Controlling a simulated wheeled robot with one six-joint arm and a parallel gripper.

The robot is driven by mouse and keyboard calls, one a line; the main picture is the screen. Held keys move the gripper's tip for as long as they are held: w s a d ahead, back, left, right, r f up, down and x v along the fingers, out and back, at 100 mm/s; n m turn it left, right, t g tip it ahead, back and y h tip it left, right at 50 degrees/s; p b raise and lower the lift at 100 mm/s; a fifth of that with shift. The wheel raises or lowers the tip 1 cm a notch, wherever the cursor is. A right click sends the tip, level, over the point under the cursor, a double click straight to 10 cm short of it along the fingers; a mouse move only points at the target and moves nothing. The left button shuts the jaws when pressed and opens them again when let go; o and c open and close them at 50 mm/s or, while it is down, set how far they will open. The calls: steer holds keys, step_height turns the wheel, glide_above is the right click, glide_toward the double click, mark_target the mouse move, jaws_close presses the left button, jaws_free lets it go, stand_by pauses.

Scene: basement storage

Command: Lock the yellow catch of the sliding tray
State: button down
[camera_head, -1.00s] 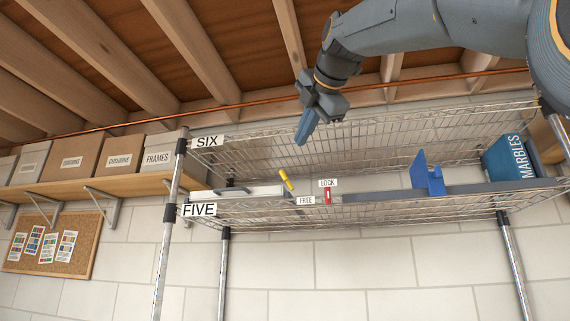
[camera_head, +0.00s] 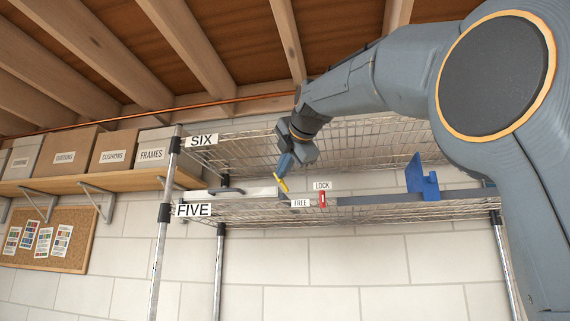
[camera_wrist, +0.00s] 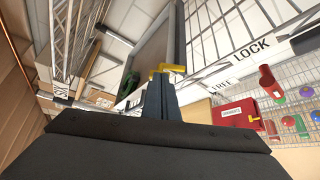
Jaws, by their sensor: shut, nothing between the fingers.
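The yellow catch (camera_head: 281,183) stands at the right end of the sliding tray (camera_head: 258,191) on shelf FIVE, its upper end tilted left. It is beside the FREE label (camera_head: 300,203), with the LOCK label (camera_head: 321,186) and a red marker (camera_head: 323,200) further right. My gripper (camera_head: 283,166) is shut and empty, its tips close to the top of the catch. In the wrist view the yellow catch (camera_wrist: 166,70) shows just past the tips of my gripper (camera_wrist: 160,95). I cannot tell whether they touch.
The wire shelf SIX (camera_head: 370,145) is above and behind my gripper. A blue bracket (camera_head: 421,180) stands on shelf FIVE to the right. Boxes (camera_head: 112,148) line a wooden shelf at the left. In the wrist view a red box (camera_wrist: 238,116) and small coloured things lie at the right.

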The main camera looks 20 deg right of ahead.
steer(key=shift+w+a+n+g+h+p, duration=0.15)
steer(key=shift+a+n+g+h+p, duration=0.25)
steer(key=shift+p, duration=0.7)
steer(key=shift+w+a+f, duration=0.35)
steer(key=shift+a+f, duration=0.1)
steer(key=shift+a, duration=0.2)
steer(key=shift+w+a+f, duration=0.35)
steer(key=shift+a+f, duration=0.1)
steer(key=shift+a, duration=0.15)
steer(key=shift+d, duration=0.1)
steer(key=shift+s+d, duration=0.35)
steer(key=shift+d, duration=0.3)
